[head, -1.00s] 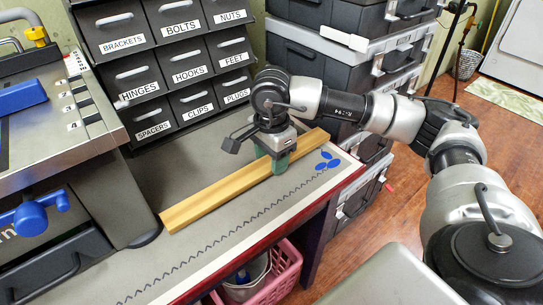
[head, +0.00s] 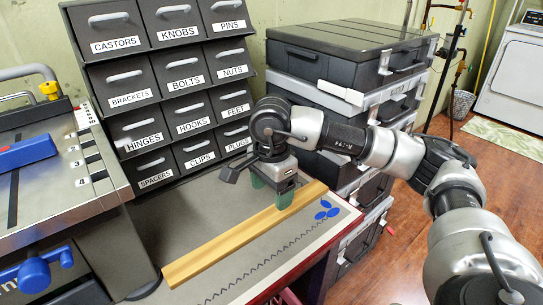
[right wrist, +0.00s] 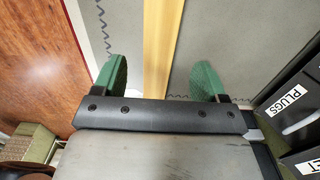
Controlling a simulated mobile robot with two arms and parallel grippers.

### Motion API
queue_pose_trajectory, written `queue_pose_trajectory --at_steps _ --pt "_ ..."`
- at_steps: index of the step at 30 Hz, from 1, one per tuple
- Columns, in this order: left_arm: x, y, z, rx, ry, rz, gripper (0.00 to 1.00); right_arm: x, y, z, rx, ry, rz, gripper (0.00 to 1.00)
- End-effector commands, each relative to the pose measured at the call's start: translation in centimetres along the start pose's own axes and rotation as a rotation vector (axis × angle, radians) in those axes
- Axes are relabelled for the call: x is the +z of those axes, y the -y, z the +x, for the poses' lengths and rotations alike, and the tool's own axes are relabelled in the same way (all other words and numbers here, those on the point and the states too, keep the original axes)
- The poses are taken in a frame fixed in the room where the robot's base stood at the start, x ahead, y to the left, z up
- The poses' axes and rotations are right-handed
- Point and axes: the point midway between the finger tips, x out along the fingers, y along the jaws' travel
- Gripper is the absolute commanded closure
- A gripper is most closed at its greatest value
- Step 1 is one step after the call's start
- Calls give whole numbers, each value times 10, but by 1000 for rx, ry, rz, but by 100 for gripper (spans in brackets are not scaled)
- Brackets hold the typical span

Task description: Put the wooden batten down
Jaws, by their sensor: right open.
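The wooden batten (head: 225,240), a long yellow strip, lies flat along the grey bench top in the head view. Its near end is by the grey machine at left, its far end close to blue oval marks. My right gripper (head: 271,195) is open over the batten's far half, its green fingers apart. In the right wrist view the batten (right wrist: 160,35) runs between the two spread fingers (right wrist: 160,72), with a gap on each side. Part of the batten is hidden behind a finger in the head view. My left gripper is not in view.
Labelled small-parts drawers (head: 165,85) stand behind the bench top (head: 190,212). The grey machine (head: 60,165) with blue knobs is at left. Stacked dark cases (head: 345,50) stand beyond the bench at right. Bare bench lies on both sides of the batten.

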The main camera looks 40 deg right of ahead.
Motion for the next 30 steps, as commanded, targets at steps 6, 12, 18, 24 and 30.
queue_pose_trajectory --at_steps 6,12,18,24,30 --pt "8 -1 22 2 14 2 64 0 0 -51 -2 0 0 27" --pt "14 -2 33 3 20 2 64 0 0 -74 -1 1 -1 27" --pt "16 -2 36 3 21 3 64 0 0 -78 1 -1 -1 27" --pt "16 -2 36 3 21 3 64 0 0 -78 1 0 0 27" --pt "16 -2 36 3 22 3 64 0 0 -78 0 0 0 27"
